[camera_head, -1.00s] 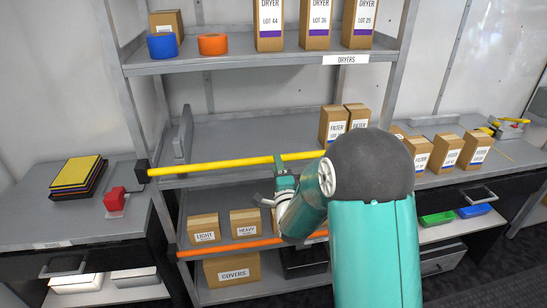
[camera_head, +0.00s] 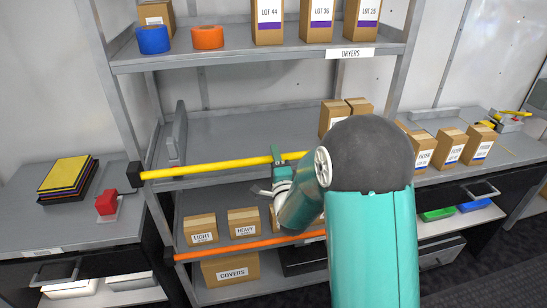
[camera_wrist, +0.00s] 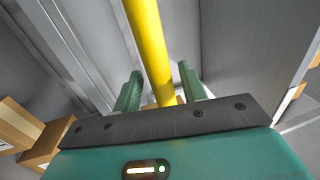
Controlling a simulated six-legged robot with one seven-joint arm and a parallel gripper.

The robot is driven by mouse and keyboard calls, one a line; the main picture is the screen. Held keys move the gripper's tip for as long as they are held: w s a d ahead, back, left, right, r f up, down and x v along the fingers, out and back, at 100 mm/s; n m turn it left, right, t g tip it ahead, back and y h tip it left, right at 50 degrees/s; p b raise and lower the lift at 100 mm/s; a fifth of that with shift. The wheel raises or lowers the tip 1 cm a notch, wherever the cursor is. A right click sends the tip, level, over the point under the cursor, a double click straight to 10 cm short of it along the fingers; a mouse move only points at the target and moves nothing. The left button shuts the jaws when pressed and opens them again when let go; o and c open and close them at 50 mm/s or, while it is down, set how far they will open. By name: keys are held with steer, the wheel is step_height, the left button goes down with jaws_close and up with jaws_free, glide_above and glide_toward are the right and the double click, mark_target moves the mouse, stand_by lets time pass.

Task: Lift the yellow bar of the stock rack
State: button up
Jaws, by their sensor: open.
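The yellow bar (camera_head: 215,168) runs across the front of the stock rack's middle shelf in the head view. Its left end sits at a black bracket (camera_head: 135,174), and its right part is hidden behind my arm. My gripper (camera_head: 279,158) is at the bar, right of its middle. In the wrist view the yellow bar (camera_wrist: 149,45) passes between the two green fingers of my gripper (camera_wrist: 160,88). The fingers stand apart on either side of the bar, with visible gaps. Whether either finger touches it I cannot tell.
An orange bar (camera_head: 240,245) crosses the rack lower down, in front of several boxes, including the LIGHT box (camera_head: 201,229) and HEAVY box (camera_head: 243,222). Cartons (camera_head: 335,115) stand on the middle shelf at right. Its left and middle are mostly clear.

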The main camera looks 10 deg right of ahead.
steer(key=shift+s+d+r, duration=0.1)
steer(key=shift+s+r, duration=0.1)
steer(key=shift+s, duration=0.1)
steer(key=shift+w+f, duration=0.2)
steer(key=shift+w, duration=0.05)
steer(key=c, duration=0.3)
jaws_close()
step_height(320, 180, up, 25)
steer(key=shift+f, duration=0.15)
steer(key=shift+o, duration=1.5)
jaws_free()
steer(key=shift+f, duration=0.15)
